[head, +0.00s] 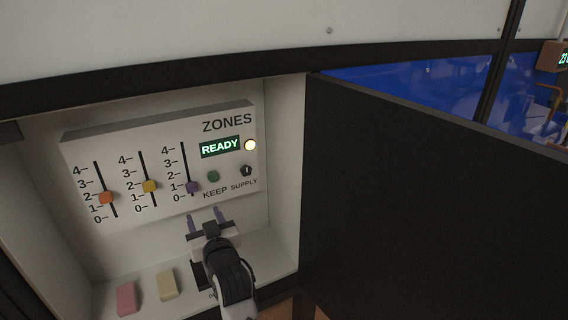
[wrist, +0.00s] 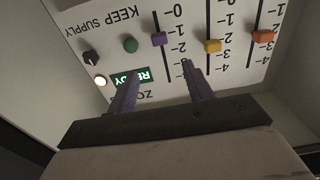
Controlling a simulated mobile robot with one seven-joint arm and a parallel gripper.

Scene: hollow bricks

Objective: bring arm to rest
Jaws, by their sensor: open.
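My gripper (head: 205,218) is open and empty in front of the lower right part of the ZONES panel (head: 229,182). In the wrist view its two purple-grey fingers (wrist: 158,82) stand apart with nothing between them. They reach toward the panel, which appears upside down there; I cannot tell a touch. The panel has an orange slider (head: 106,198) near 2, a yellow slider (head: 150,186) near 2 and a purple slider (head: 192,187) near 1. A green display (head: 220,147) reads READY. The lamp (head: 250,145) beside it is lit.
A green KEEP button (head: 213,176) and a dark SUPPLY knob (head: 246,171) sit under the display. A pink block (head: 127,299) and a cream block (head: 167,285) lie on the cabinet floor at left. A large dark panel (head: 430,210) stands right of the opening.

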